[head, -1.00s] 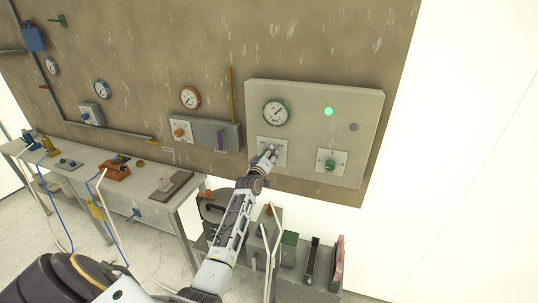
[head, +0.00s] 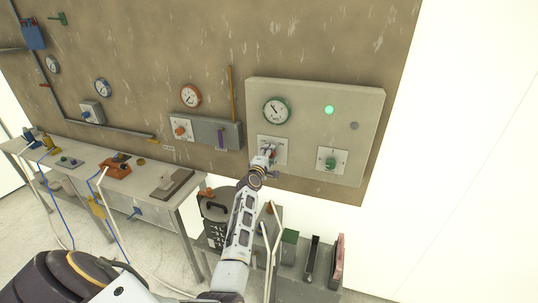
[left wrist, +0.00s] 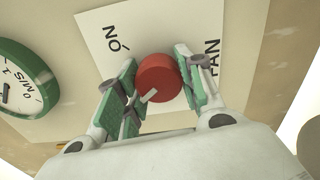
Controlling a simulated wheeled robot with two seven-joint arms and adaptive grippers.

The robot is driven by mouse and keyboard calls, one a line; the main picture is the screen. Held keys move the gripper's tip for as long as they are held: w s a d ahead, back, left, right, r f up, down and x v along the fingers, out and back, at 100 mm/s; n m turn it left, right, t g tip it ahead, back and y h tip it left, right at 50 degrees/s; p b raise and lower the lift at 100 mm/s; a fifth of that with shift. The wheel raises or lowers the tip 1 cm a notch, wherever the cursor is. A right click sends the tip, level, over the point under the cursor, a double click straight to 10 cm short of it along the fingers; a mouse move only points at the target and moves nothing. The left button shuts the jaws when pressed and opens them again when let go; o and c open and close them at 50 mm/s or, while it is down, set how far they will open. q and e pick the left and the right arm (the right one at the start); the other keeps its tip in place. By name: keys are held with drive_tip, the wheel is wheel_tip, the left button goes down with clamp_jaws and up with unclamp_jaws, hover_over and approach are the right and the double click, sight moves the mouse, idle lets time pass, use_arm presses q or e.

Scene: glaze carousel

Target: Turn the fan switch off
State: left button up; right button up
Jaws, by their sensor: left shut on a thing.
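The fan switch is a red round knob (left wrist: 157,78) with a white pointer mark, on a white plate (left wrist: 92,28) lettered "FAN" and, beside the knob, what reads as "ON" turned around. My left gripper (left wrist: 155,85) has its two green-padded fingers on either side of the knob and is shut on it. In the head view my left gripper (head: 267,151) reaches up to the switch plate (head: 280,142) on the pale panel and hides much of the knob. My right gripper is out of view.
The pale panel (head: 364,110) also carries a green-rimmed gauge (head: 277,111), a lit green lamp (head: 329,110), a dark grey lamp (head: 354,126) and a green knob (head: 330,164). A workbench (head: 150,205) stands left; a low shelf with upright items stands below.

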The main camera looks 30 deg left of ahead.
use_arm(q)
drive_tip(key=shift+n, duration=0.7)
drive_tip(key=shift+r+n, duration=0.1)
drive_tip(key=shift+n, duration=0.2)
drive_tip(key=o, duration=1)
drive_tip(key=shift+m, duration=0.4)
